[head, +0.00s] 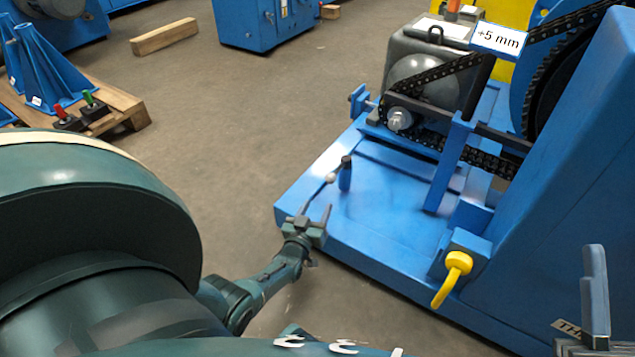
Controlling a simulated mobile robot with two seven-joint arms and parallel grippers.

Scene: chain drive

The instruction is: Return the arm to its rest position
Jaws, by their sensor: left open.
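My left gripper (315,213) is open and empty, its two fingers pointing away from me. It is over the near left edge of the blue machine base (370,225). A small upright post with a dark grip (346,174) stands on the base just beyond the fingertips, and no contact shows. My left arm reaches in from the lower left. Part of my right gripper (596,262) shows at the lower right edge. Its fingers overlap in this view, so its opening cannot be judged.
The chain (440,78) runs from a small sprocket by the grey motor (405,58) to a large wheel. Open floor (235,130) lies left of the base; a pallet (125,105) stands beyond.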

